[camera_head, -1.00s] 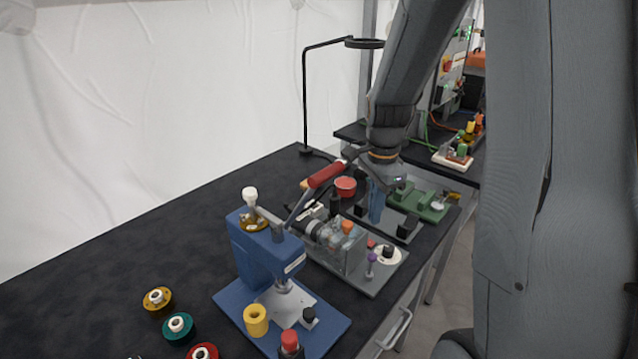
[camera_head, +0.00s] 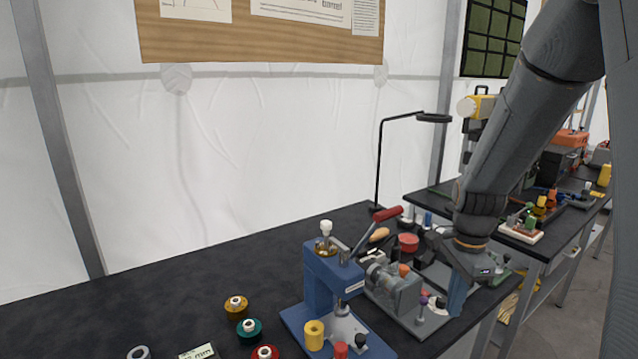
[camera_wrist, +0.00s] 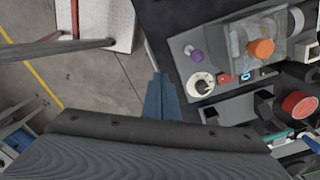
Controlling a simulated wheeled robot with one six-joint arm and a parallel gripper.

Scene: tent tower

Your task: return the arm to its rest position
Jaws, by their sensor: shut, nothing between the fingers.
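My arm reaches in from the upper right in the head view. My gripper (camera_head: 457,298) points down beside the front edge of the bench, its blue fingers together with nothing between them. In the wrist view my gripper (camera_wrist: 161,98) shows as closed blue fingers, over the boundary between the bench and the floor. The grey fixture plate (camera_head: 412,318) with a clear box is just left of the gripper. I cannot tell from the head view how high the fingers are.
A blue lever press (camera_head: 322,280) with a red-handled lever (camera_head: 388,214) stands left of the gripper. A thin black lamp stand (camera_head: 378,165) rises behind. Coloured spools, including a teal one (camera_head: 249,330), lie front left. The dark bench top (camera_head: 190,290) is bare at left. Grey floor (camera_wrist: 100,80) is open beyond the edge.

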